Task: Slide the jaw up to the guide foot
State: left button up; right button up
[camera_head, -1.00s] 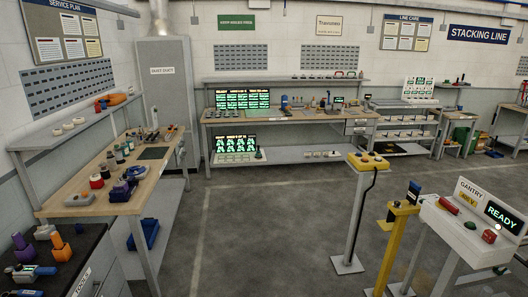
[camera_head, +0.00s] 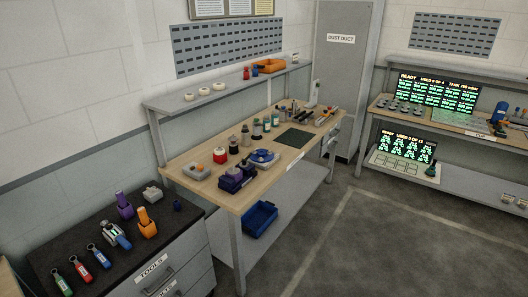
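Neither of my grippers is in view. I cannot pick out the jaw or the guide foot with certainty. A wooden workbench (camera_head: 222,155) stands in the middle of the view.
A dark-topped tool cabinet (camera_head: 84,223) at the lower left carries several hand tools and purple and orange holders. A blue bin (camera_head: 260,218) sits on the bench's lower shelf. A grey duct cabinet (camera_head: 342,85) stands behind. Floor at the lower right is clear.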

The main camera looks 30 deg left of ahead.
aim_at(249, 169)
jog(key=u, duration=0.8)
jog(key=i, duration=1.6)
jog(key=u, duration=0.75)
